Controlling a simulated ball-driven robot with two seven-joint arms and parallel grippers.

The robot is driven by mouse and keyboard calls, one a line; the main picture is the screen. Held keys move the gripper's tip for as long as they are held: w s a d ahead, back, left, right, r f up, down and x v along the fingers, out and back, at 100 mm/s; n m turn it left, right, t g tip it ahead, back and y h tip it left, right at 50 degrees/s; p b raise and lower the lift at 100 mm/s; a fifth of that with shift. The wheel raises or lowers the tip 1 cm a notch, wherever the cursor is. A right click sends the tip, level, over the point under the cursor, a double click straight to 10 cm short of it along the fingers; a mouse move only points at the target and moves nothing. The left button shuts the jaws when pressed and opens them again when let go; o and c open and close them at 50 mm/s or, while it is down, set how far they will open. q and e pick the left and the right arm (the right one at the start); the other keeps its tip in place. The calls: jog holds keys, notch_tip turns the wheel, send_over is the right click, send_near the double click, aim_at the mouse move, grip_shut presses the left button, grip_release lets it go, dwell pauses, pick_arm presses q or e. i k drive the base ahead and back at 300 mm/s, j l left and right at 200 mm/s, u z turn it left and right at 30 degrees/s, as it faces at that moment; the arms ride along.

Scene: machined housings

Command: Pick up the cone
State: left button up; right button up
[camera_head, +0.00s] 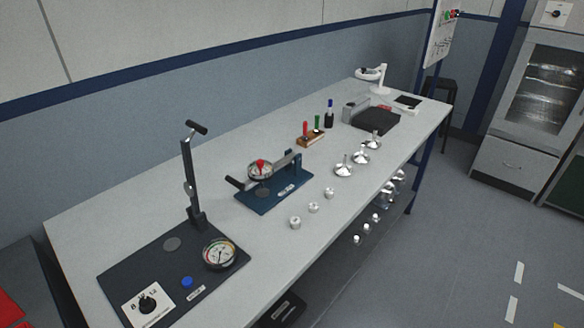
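Three shiny silver cone-shaped parts with upright stems stand in a row on the right half of the grey workbench (130,215): a near cone (344,171), a middle cone (360,157) and a far cone (374,142). They stand apart, near the bench's front edge. I cannot tell which one the task means. Neither of my grippers shows in this view.
Small silver rings (295,222) lie nearer along the front edge. A blue fixture (270,199), a dark gauge base (122,272) with a tall lever, and a wooden marker holder (310,139) stand around. More shiny parts (384,196) show below the bench top.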

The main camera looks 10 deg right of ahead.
aim_at(344, 170)
jog(key=i+l+u, duration=0.15)
jog(key=u, duration=0.3)
jog(key=i+l+u, duration=0.1)
jog(key=l+u, duration=0.8)
jog(key=i+j, duration=0.05)
jog(key=j, duration=0.05)
